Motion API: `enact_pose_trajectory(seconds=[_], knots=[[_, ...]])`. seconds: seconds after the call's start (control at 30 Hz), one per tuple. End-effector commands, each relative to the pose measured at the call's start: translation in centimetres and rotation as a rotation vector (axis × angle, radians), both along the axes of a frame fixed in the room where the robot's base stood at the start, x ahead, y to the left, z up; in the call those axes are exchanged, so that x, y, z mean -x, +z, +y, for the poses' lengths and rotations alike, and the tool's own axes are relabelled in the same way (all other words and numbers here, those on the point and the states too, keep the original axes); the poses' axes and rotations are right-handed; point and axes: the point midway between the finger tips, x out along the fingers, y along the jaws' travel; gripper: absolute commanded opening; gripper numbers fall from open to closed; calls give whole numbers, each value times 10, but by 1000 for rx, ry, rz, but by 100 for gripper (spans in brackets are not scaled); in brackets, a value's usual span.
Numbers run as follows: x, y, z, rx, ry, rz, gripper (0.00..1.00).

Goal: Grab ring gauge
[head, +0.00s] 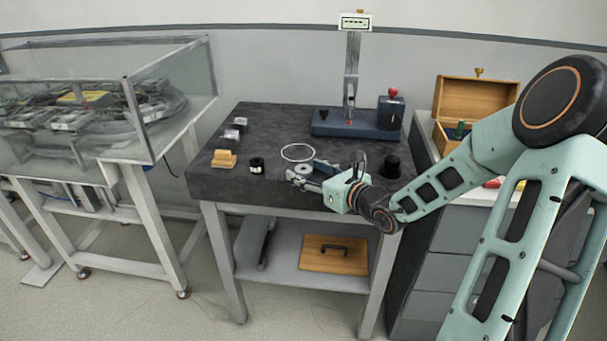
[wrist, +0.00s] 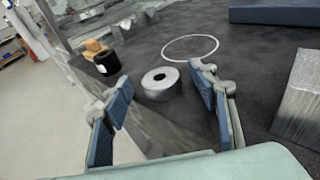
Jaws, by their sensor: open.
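The ring gauge looks to be the silver metal ring with a central hole (wrist: 162,84), lying flat on the dark stone table. It also shows in the head view (head: 303,170), partly beside my fingers. My gripper (wrist: 166,108) is open and empty, with blue-padded fingers spread. The ring lies ahead of the fingertips, closer to the right finger in the wrist view. In the head view my gripper (head: 301,178) is low over the table's front edge. I cannot tell whether a finger touches the ring.
A black cylinder with a white label (wrist: 107,62) and a wooden block (head: 223,159) stand left of the ring. A thin white circle (head: 297,152) is behind it. A gauge stand (head: 350,126) is at the back. A black knob-like piece (head: 390,166) stands right.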

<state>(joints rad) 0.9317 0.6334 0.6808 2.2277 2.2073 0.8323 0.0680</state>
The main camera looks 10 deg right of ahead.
Motion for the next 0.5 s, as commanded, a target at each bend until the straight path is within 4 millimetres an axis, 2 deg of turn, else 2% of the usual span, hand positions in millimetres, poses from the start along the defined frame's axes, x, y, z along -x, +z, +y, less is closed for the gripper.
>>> enact_pose_trajectory(seconds=[0.27, 0.5], knots=[[-3, 0, 1, 0, 0, 0, 53], [-3, 0, 1, 1, 0, 0, 26]])
